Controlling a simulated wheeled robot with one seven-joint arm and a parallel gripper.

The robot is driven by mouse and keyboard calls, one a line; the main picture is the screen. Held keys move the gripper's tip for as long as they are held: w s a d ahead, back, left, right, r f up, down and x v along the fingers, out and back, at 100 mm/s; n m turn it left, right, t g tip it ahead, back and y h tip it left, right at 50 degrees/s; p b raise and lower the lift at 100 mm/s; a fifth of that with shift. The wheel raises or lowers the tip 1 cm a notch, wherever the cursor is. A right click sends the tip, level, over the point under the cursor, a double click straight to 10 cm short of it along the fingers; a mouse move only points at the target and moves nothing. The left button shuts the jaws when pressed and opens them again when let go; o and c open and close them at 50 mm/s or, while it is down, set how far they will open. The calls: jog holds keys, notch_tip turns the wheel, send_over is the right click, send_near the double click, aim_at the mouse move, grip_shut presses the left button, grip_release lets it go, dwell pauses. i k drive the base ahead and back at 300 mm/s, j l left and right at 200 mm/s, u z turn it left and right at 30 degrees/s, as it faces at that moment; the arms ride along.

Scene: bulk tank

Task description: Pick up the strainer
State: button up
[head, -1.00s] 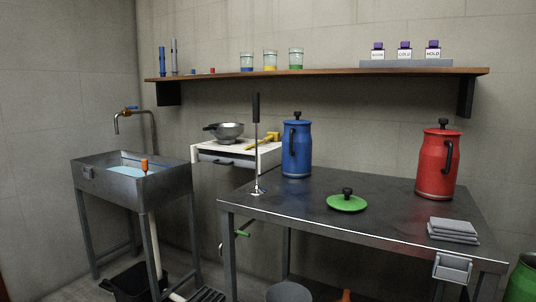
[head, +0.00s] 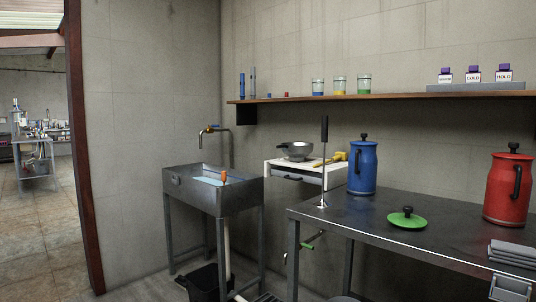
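The strainer seems to be the grey metal bowl-shaped piece with a short dark handle (head: 296,151). It sits on top of the small white cabinet (head: 281,166) against the back wall, between the sink and the dark table. Its inside and any mesh are too small to make out. A yellow tool (head: 331,159) lies just right of it on the same top. My gripper is not in the head view.
A metal sink (head: 232,200) stands left of the cabinet. The dark table (head: 375,214) holds a blue can (head: 362,168), a red can (head: 507,190), a green lid (head: 407,219) and an upright plunger-like tool (head: 324,160). A shelf (head: 400,97) runs above. An open doorway is at left.

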aim_at(297, 152)
jog(key=z, duration=1.9)
jog(key=u, duration=1.9)
jog(key=i+j, duration=0.2)
jog(key=i, duration=0.25)
jog(key=i+j, duration=0.2)
jog(key=i, duration=0.2)
jog(key=i+j, duration=0.15)
jog(key=i, duration=0.3)
jog(key=i+j, duration=0.2)
jog(key=i, duration=0.2)
jog(key=i+j, duration=0.2)
jog(key=i, duration=0.25)
